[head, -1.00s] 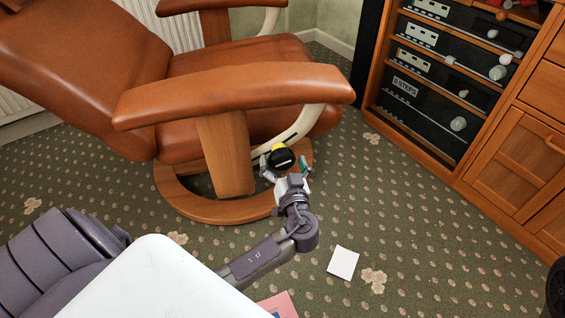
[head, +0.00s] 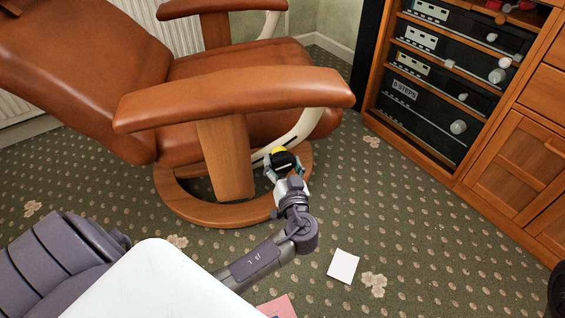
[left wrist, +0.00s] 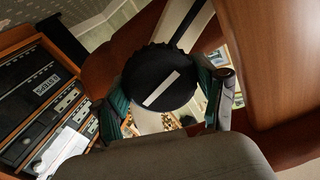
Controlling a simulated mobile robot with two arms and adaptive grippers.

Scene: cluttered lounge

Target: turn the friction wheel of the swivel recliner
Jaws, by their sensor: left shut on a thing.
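The swivel recliner (head: 235,90) has brown leather, a wooden armrest post and a round wooden base. Its friction wheel (head: 282,162) is black, with a bit of yellow behind its top, on the side below the front of the armrest. In the left wrist view the wheel (left wrist: 148,92) shows a ridged rim and a white bar slanting up to the right. My left gripper (head: 284,172) is shut on the wheel, one finger on each side of the rim. The teal finger pads also flank it in the left wrist view (left wrist: 166,96). My right gripper is not in view.
A wooden cabinet with stereo units (head: 430,85) stands at the right. A white square card (head: 343,266) and a pink sheet (head: 277,307) lie on the patterned carpet. A white surface (head: 165,285) fills the bottom left. Carpet between recliner and cabinet is clear.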

